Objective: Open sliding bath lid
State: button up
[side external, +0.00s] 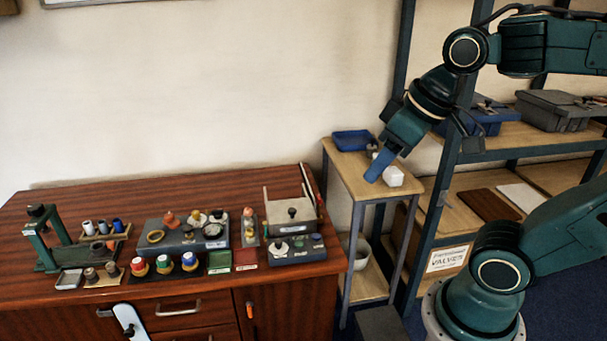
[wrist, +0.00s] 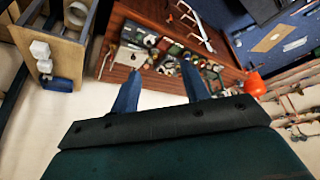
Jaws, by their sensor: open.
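A grey box that looks like the bath (side external: 288,228) stands at the right end of the wooden bench. A pale flat lid (side external: 290,207) with a dark round knob covers its top, as far as I can see. A pale square that seems to be this lid shows small in the wrist view (wrist: 128,58). My gripper (side external: 374,177) has blue fingers and hangs to the right of the bench, in front of or above a small side table. In the wrist view my gripper (wrist: 160,84) is open, its fingers apart with nothing between them. It is well away from the lid.
The side table (side external: 350,168) holds a blue tray (side external: 353,140) and white blocks (side external: 393,176) close to my fingers. A control box (side external: 297,250) with a knob sits before the bath. Several bottles, caps and fixtures crowd the bench (side external: 150,195); its back strip is clear. Shelving (side external: 520,137) stands at right.

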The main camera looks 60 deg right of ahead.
jog(key=w+d+g, duration=0.2)
jog(key=w+d, duration=0.1)
jog(key=w, duration=0.8)
jog(key=g, duration=0.3)
send_over(292, 210)
notch_tip(292, 210, down, 19)
jog(key=shift+f, duration=0.15)
jog(key=shift+f, duration=6.8)
jog(key=shift+d, duration=0.1)
grip_shut()
